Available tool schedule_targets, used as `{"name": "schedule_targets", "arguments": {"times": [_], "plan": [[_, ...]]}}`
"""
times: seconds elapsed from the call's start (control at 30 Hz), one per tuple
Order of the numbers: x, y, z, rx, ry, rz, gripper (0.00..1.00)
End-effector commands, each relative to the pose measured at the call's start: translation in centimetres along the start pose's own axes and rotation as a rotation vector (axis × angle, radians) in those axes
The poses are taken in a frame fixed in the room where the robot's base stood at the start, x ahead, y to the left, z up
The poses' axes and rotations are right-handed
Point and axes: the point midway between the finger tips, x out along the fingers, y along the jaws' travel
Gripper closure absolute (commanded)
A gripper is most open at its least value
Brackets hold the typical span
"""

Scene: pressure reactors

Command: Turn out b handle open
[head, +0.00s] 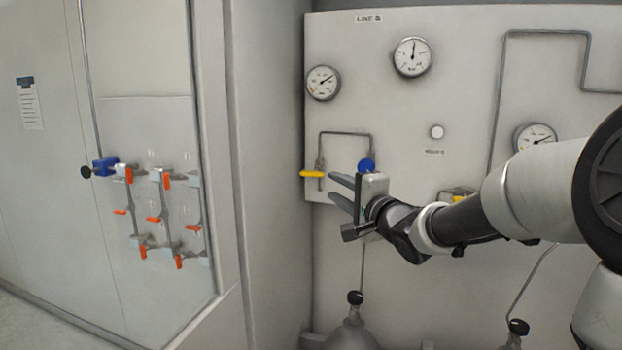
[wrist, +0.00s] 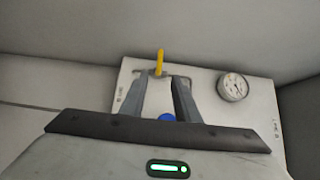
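A yellow valve handle (head: 313,174) lies roughly level on a thin pipe at the left edge of the grey panel, whose top label appears to read LINE B (head: 368,18). The handle also shows in the wrist view (wrist: 160,62), just beyond the fingertips and between their lines. My gripper (head: 331,184) is open, its two fingers apart and empty, pointing left toward the handle. In the wrist view my gripper (wrist: 162,78) shows both fingers spread. No contact with the handle is visible. The handle's own label is too small to read.
A blue knob (head: 366,165) sits close behind my gripper. Gauges (head: 322,83) are on the panel above. Another yellow handle (head: 457,193) is partly hidden by my arm. A cylinder (head: 354,330) stands below. A wall edge (head: 268,170) stands left of the panel.

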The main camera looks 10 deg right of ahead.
Motion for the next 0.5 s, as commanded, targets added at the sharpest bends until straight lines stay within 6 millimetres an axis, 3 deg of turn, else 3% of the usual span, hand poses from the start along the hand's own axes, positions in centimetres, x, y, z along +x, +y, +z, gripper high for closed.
{"name": "schedule_targets", "arguments": {"times": [0.3,0.5], "plan": [[7.2,0.2,0.2,0.004,-0.005,-0.001,0.71],[11.0,0.2,0.3,0.002,-0.004,0.0,0.71]]}}
